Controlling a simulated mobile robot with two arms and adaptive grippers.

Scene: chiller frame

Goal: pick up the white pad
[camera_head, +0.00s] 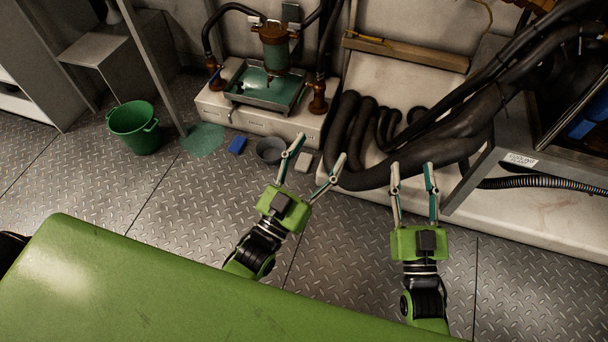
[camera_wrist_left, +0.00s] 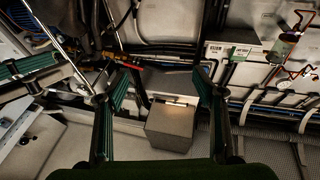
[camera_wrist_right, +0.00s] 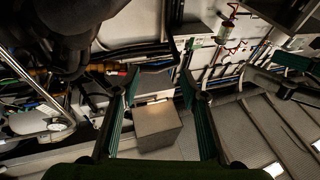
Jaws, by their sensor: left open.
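The white pad (camera_head: 303,162) is a small pale block on the plate floor, just right of a dark grey bowl (camera_head: 270,150). I cannot make it out in either wrist view. My left gripper (camera_head: 320,148) is open, and its spread fingers appear on either side of the pad in the head view. The gripper seems to be above the floor, apart from the pad; its exact height is hard to judge. My right gripper (camera_head: 412,166) is open and empty, further right, in front of the thick black hoses (camera_head: 380,130).
A blue sponge-like block (camera_head: 237,145), a green puddle (camera_head: 203,140) and a green bucket (camera_head: 134,128) are on the floor to the left. A pump unit with a green tray (camera_head: 268,92) stands on a pale plinth (camera_head: 215,105) behind. A metal frame (camera_head: 480,180) stands at right.

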